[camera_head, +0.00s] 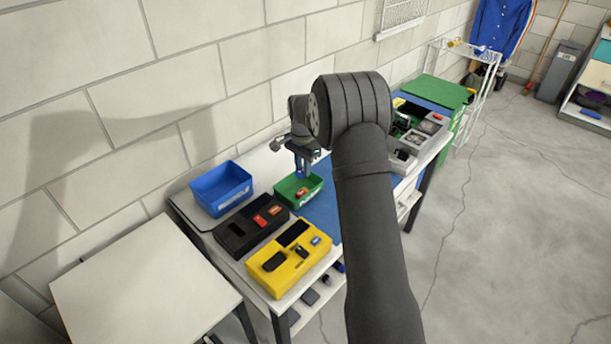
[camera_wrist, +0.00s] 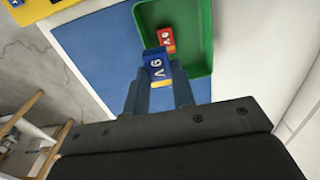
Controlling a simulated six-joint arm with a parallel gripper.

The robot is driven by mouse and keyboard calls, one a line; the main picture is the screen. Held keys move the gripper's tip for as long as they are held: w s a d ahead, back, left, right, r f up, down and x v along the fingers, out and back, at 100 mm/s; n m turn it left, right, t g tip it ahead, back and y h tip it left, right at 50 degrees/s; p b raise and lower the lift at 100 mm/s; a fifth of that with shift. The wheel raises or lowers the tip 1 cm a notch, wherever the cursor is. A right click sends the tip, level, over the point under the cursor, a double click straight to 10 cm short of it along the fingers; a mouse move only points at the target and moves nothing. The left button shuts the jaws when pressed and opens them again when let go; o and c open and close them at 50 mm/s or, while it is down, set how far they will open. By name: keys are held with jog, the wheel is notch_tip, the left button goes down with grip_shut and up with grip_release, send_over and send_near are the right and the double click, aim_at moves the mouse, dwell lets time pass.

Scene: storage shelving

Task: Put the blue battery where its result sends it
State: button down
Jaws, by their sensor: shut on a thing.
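My gripper (camera_wrist: 160,86) is shut on the blue battery (camera_wrist: 157,67), which has a "9V" label, in the wrist view. The battery is held between the fingertips and overlaps the edge of the green bin (camera_wrist: 207,50) in that view. A red 9V battery (camera_wrist: 166,39) lies inside the green bin. In the head view my gripper (camera_head: 303,168) points down over the green bin (camera_head: 285,197); the held battery cannot be made out there. The blue bin (camera_head: 208,194) stands to the left. A yellow tester (camera_head: 268,284) and a black tester (camera_head: 232,240) stand nearer the front.
The bench has a blue mat (camera_head: 322,211), partly hidden by my arm. Grey trays (camera_head: 433,127) with parts stand on the right part of the bench. A block wall runs close behind. An empty white table (camera_head: 145,280) stands at the lower left.

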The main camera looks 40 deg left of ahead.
jog(key=shift+w+a+f, duration=0.45)
jog(key=shift+w+a, duration=0.05)
jog(key=shift+a, duration=0.05)
jog(key=shift+f, duration=2.85)
jog(key=c, duration=1.1)
grip_release()
jog(key=shift+r, duration=0.1)
notch_tip(320, 180, up, 17)
jog(key=shift+r, duration=0.15)
